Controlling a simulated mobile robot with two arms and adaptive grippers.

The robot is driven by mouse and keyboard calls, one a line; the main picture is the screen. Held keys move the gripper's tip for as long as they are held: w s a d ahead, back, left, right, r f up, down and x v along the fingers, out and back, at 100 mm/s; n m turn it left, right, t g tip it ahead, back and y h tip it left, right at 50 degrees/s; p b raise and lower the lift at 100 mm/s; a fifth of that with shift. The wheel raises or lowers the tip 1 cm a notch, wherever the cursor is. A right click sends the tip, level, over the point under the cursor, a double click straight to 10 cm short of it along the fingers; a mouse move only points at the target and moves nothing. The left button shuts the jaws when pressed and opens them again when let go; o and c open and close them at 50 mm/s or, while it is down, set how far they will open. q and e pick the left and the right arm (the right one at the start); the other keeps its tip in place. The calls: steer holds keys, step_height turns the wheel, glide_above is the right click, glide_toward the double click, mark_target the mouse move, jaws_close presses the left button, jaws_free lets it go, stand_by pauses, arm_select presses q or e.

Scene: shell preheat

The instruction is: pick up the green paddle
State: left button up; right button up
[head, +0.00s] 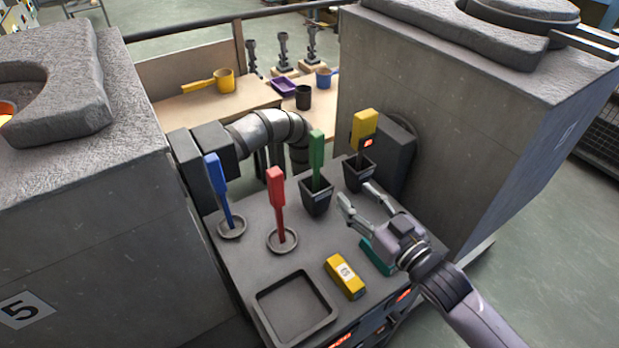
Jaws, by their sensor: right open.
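The green paddle (316,151) stands upright in a small dark square cup (316,200) on the grey bench, toward its back. Its lower end is hidden inside the cup. My right gripper (355,196) comes in from the lower right and is open and empty. Its fingertips are to the right of the green paddle's cup and in front of the cup with the yellow paddle, apart from the green paddle in the picture. My left gripper is not in view.
A blue paddle (218,190) and a red paddle (277,203) stand in round holders left of the green one. A yellow paddle (363,129) stands in another cup. A yellow block (345,277), a teal block (376,257) and an empty tray (262,311) lie in front. Large furnaces (440,110) flank the bench.

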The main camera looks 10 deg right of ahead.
steer(key=p, duration=0.1)
glide_toward(320, 157)
steer(key=x, duration=0.4)
steer(key=p+x, duration=0.1)
steer(key=x, duration=0.1)
steer(key=shift+a+f, duration=0.15)
steer(key=shift+f, duration=0.1)
steer(key=shift+w+a+r+p, duration=0.15)
steer(key=shift+w+p, duration=0.25)
steer(key=shift+w, duration=0.15)
steer(key=p+x, duration=0.1)
steer(key=x, duration=0.2)
steer(key=shift+w+r, duration=0.1)
steer(key=shift+w, duration=0.1)
steer(key=shift+w+a, duration=0.15)
steer(key=shift+w, duration=0.25)
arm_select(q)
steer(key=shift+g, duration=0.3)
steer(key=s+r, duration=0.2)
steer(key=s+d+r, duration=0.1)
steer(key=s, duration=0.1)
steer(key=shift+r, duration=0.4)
arm_select(e)
steer(key=shift+c, duration=0.4)
